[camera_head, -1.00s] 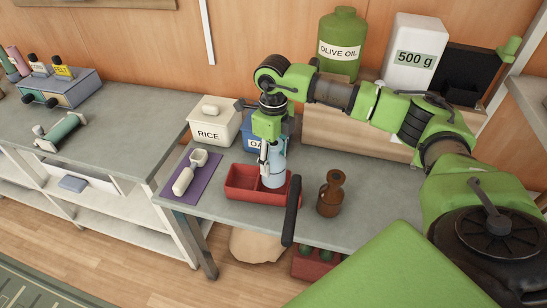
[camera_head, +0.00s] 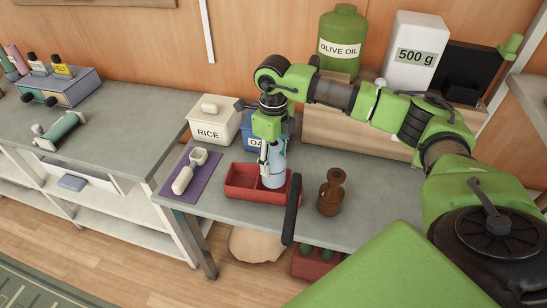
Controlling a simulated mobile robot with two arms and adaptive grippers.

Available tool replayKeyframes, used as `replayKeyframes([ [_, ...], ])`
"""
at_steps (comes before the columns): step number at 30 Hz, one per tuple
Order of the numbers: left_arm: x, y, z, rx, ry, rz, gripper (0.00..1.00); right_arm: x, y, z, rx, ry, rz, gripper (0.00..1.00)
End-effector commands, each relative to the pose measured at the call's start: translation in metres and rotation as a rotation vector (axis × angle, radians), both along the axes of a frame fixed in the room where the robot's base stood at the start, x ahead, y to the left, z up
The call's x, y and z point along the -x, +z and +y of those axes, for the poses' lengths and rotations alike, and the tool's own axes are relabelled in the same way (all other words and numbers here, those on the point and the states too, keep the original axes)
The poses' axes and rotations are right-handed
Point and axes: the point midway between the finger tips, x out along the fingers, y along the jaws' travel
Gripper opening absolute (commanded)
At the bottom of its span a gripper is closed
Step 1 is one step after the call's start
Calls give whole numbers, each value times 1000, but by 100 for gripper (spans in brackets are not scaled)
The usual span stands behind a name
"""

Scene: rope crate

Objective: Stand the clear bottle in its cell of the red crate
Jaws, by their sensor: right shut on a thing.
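The clear bottle (camera_head: 274,176) is pale blue and upright, with its lower end in the right part of the red crate (camera_head: 241,199). I cannot tell whether its base touches the crate floor. My right gripper (camera_head: 266,157) points down and is shut on the bottle's upper part, which it partly hides. The crate's left cell looks empty. My left gripper is not in view.
A brown jug (camera_head: 331,193) stands right of the crate. A purple mat (camera_head: 190,181) with a white scoop (camera_head: 183,180) lies to the left. The rice box (camera_head: 213,123) and a blue box (camera_head: 252,128) stand behind. A dark upright bar (camera_head: 291,210) shows before the crate's right end.

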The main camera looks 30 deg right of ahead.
Motion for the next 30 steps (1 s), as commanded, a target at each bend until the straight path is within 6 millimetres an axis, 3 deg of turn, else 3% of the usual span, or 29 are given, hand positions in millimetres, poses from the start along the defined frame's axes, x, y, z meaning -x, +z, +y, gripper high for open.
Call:
replayKeyframes([
  [30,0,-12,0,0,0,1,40,0,-15,0,0,0,-1,16],
])
